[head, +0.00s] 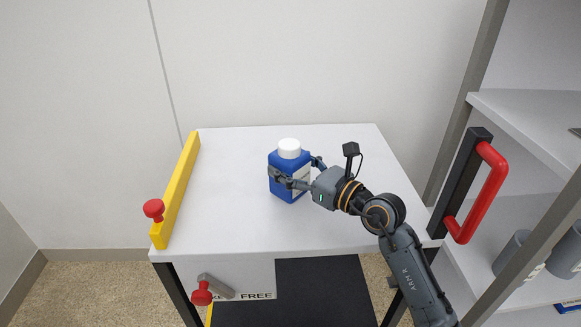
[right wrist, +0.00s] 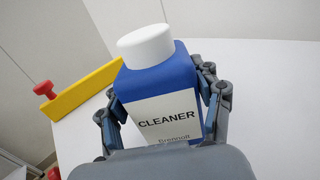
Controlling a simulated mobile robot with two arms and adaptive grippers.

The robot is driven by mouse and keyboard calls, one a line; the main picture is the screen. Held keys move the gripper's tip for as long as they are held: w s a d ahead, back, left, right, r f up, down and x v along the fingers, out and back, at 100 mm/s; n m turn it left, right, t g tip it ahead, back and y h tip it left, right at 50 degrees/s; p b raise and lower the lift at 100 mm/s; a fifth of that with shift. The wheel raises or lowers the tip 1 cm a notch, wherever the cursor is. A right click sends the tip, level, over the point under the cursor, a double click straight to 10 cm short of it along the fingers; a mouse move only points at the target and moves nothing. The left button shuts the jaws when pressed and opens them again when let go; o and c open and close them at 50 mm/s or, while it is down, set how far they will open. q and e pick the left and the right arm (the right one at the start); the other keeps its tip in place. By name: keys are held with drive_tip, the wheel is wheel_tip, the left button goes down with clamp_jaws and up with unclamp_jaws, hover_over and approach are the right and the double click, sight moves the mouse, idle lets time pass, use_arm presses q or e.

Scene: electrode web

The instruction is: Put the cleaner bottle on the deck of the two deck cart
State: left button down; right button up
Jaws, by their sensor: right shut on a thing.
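The cleaner bottle (head: 287,160) is blue with a white cap and stands upright over the white top deck (head: 225,215) of the cart. Its label reads CLEANER in the right wrist view (right wrist: 165,85). My right gripper (head: 296,172) is shut on the bottle, with one finger on each side of it. The bottle's base seems to be at the deck surface, but I cannot tell whether it touches. My left gripper is not in view.
A yellow bar (head: 178,188) with a red knob (head: 153,209) runs along the deck's left edge. A red handle (head: 485,195) on a black bar stands at the right edge. Shelves (head: 520,115) with grey cups stand at the right. The deck around the bottle is clear.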

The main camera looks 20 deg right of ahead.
sight(302, 172)
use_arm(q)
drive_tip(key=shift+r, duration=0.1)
use_arm(e)
drive_tip(key=o, duration=1.6)
drive_tip(key=shift+c, duration=0.2)
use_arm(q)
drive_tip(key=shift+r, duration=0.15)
use_arm(e)
drive_tip(key=shift+r, duration=0.1)
drive_tip(key=v, duration=0.6)
drive_tip(key=shift+s, duration=0.15)
drive_tip(key=v, duration=0.4)
drive_tip(key=shift+d+b, duration=0.1)
drive_tip(key=shift+b, duration=0.25)
drive_tip(key=shift+v, duration=0.85)
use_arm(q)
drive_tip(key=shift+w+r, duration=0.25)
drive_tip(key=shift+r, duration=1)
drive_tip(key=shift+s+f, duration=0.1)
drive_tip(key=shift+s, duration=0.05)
